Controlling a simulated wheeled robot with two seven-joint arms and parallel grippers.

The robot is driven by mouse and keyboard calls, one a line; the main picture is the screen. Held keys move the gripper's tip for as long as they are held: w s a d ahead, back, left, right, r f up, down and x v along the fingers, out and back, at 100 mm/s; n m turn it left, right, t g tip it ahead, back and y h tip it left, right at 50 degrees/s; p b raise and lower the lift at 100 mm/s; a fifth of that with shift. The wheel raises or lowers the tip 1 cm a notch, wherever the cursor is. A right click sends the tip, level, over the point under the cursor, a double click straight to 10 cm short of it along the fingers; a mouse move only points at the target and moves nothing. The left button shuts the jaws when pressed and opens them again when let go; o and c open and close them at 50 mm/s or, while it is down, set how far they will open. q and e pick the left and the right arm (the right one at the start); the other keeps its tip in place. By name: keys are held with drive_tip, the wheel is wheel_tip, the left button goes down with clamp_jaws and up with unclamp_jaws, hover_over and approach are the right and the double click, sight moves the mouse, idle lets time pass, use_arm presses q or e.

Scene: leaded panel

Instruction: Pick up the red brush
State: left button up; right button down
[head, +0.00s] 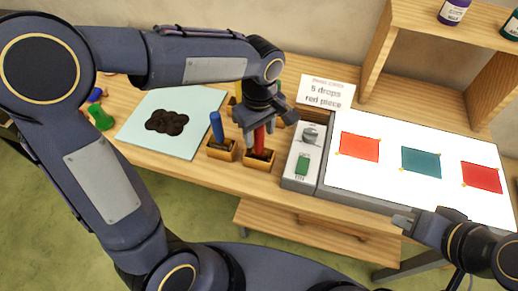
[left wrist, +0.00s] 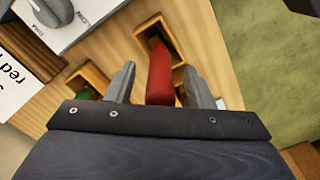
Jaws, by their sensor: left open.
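The red brush (head: 259,138) stands in a small wooden holder (head: 258,161), bristles down and hidden in the holder. My left gripper (head: 266,122) is over it from above, jaws open. In the left wrist view the red handle (left wrist: 160,72) lies between the two grey fingers of the left gripper (left wrist: 160,88), with a gap visible on each side. My right gripper (head: 404,221) is at the lower right, by the front edge of the light table, away from the brush; its jaw gap is too small to make out.
A blue brush (head: 216,127) stands in another holder (head: 221,152) just left. A switch box (head: 303,160) and a lit white panel (head: 382,172) with red and teal pieces lie to the right. A pale sheet (head: 150,110) with a dark blot lies left. A sign (head: 326,92) stands behind.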

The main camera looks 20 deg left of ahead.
use_arm(q)
drive_tip(key=shift+f, duration=0.35)
clamp_jaws()
drive_tip(key=shift+r, duration=0.1)
